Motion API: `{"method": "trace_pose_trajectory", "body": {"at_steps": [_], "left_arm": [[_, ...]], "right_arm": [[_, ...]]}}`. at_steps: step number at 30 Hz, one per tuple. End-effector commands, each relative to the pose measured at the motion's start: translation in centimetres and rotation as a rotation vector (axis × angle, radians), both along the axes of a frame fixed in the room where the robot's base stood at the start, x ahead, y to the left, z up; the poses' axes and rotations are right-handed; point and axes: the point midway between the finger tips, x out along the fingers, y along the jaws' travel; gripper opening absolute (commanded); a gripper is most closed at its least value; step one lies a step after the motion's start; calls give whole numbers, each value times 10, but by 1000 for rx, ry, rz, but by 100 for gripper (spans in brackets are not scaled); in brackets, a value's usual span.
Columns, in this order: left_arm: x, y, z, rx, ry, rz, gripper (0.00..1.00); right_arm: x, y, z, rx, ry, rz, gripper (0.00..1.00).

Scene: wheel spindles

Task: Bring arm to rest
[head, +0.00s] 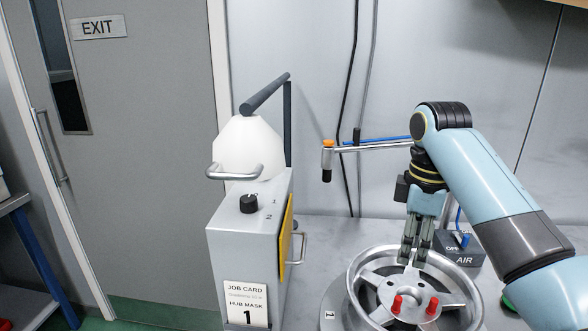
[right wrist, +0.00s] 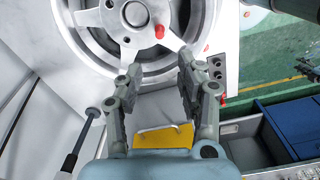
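My right gripper (head: 415,258) hangs fingers-down over the far part of the wheel in the head view. Its fingers also show in the right wrist view (right wrist: 157,82), spread apart with nothing between the tips. In the right wrist view the wheel (right wrist: 185,60) is beyond the fingertips, and one red peg (right wrist: 159,31) shows. Whether the fingers touch the wheel is unclear. My left gripper is not in view.
A grey cabinet (head: 237,239) with a dial, job card reading 1, and white dome (head: 247,148) stands left of the wheel. A pole arm (head: 372,146) extends behind my gripper. An AIR box (head: 462,257) sits right of it. Blue bins (right wrist: 300,118) show in the wrist view.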

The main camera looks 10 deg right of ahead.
Motion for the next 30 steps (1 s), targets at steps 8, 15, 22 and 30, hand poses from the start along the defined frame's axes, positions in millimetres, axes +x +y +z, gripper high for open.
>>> {"method": "trace_pose_trajectory", "body": {"at_steps": [8, 15, 22, 30], "left_arm": [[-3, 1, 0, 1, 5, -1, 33], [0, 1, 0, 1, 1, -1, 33], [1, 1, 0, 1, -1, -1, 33], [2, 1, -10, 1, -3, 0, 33]], "right_arm": [[-105, -2, -57, -26, -119, -357, 38], [-184, 1, -58, 4, -227, -635, 38], [-233, 5, -43, 44, -287, -801, 38], [-263, 6, -48, 82, -324, -932, 38]]}}
